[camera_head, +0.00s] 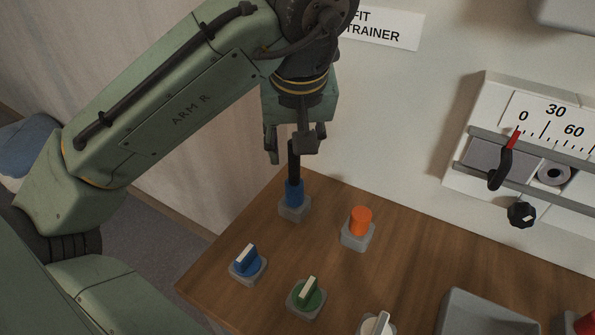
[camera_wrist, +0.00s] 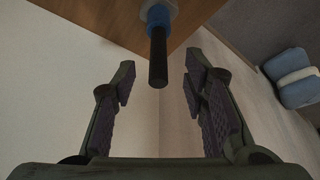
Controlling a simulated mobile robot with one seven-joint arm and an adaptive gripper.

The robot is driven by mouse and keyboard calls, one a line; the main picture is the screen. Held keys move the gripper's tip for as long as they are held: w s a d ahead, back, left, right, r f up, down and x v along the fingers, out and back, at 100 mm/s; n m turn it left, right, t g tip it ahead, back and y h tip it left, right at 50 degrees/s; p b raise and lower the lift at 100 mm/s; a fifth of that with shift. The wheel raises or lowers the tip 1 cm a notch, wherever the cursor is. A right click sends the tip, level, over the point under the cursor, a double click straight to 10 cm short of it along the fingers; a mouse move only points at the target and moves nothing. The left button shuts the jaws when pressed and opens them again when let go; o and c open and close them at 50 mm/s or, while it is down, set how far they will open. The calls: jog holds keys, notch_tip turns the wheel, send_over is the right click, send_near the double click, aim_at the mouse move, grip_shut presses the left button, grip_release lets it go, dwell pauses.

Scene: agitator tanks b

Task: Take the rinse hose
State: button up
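A black rod with a blue collar (camera_head: 294,191) stands upright in a grey socket at the back left corner of the wooden bench; it looks like the rinse hose's handle, though no hose line shows. It also shows in the wrist view (camera_wrist: 158,50), with its black end pointing toward my gripper. My gripper (camera_head: 293,146) is open and empty, fingers pointing down, right above the rod. In the wrist view the open fingers (camera_wrist: 160,78) lie either side of the rod's end. I cannot tell whether the tip is between the pads.
An orange-capped piece (camera_head: 360,222) stands close to the right of the rod. A blue knob (camera_head: 247,261), a green knob (camera_head: 308,294) and a white knob (camera_head: 377,324) are nearer. A grey tray (camera_head: 485,315) is at right. A scale panel (camera_head: 540,140) hangs on the wall.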

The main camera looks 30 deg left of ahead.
aim_at(294, 160)
jog(key=shift+x, duration=1.15)
jog(key=shift+w+a+r+p+x, duration=0.15)
jog(key=shift+p+x, duration=0.15)
jog(key=shift+x, duration=0.65)
jog(key=shift+w+p+x, duration=0.15)
jog(key=shift+p+x, duration=0.15)
jog(key=shift+x, duration=0.65)
jog(key=shift+w+a+r+p+x, duration=0.15)
jog(key=shift+p+x, duration=0.15)
jog(key=shift+x, duration=0.65)
grip_shut()
